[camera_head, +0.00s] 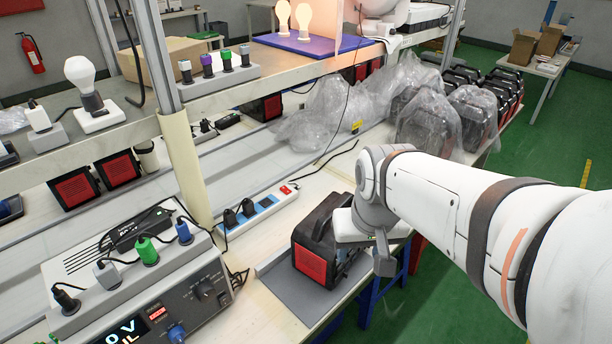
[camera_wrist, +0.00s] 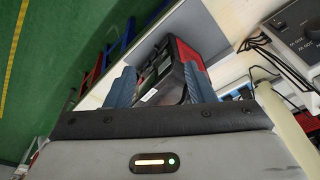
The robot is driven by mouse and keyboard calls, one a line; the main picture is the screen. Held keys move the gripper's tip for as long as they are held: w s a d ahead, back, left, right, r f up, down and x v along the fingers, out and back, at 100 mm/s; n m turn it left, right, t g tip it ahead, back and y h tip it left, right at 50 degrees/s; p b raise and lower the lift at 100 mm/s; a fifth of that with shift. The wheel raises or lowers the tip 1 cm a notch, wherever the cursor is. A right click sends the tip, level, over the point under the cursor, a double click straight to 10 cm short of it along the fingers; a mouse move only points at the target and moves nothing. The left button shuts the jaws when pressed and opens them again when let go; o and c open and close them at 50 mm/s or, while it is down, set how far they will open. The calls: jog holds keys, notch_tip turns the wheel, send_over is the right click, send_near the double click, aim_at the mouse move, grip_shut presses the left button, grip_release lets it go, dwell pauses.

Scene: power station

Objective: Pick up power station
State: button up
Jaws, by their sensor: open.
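The power station (camera_head: 312,262) is a black box with a red side panel. It stands upright on a grey mat (camera_head: 285,298) at the front edge of the workbench. My gripper (camera_head: 362,238) is right beside its right side and top in the head view, partly covering it. In the wrist view the power station (camera_wrist: 172,68) shows between and beyond the two blue-grey fingers of my gripper (camera_wrist: 161,82). The fingers are apart and open. I cannot tell whether they touch the case. The handle is hard to make out.
A white and blue power strip (camera_head: 258,212) lies behind the power station. A test unit with a digital display (camera_head: 165,310) stands to the left. Plastic-wrapped black units (camera_head: 440,120) stand farther back. Green floor (camera_head: 545,160) lies free to the right.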

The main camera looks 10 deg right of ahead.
jog(key=w+r+m+g+p, duration=0.1)
jog(key=w+r+m+p, duration=0.2)
jog(key=w, duration=0.7)
jog(key=m+g+p, duration=0.1)
jog(key=m+p, duration=0.2)
jog(key=m, duration=0.2)
send_over(334, 204)
jog(key=f, duration=0.3)
jog(key=shift+s, duration=0.25)
jog(key=shift+w+f, duration=0.25)
jog(key=shift+f, duration=0.05)
jog(key=f, duration=0.2)
jog(key=f+p, duration=0.1)
jog(key=f, duration=0.4)
jog(key=shift+s+d, duration=0.3)
jog(key=shift+f, duration=0.3)
jog(key=shift+f, duration=0.25)
grip_shut()
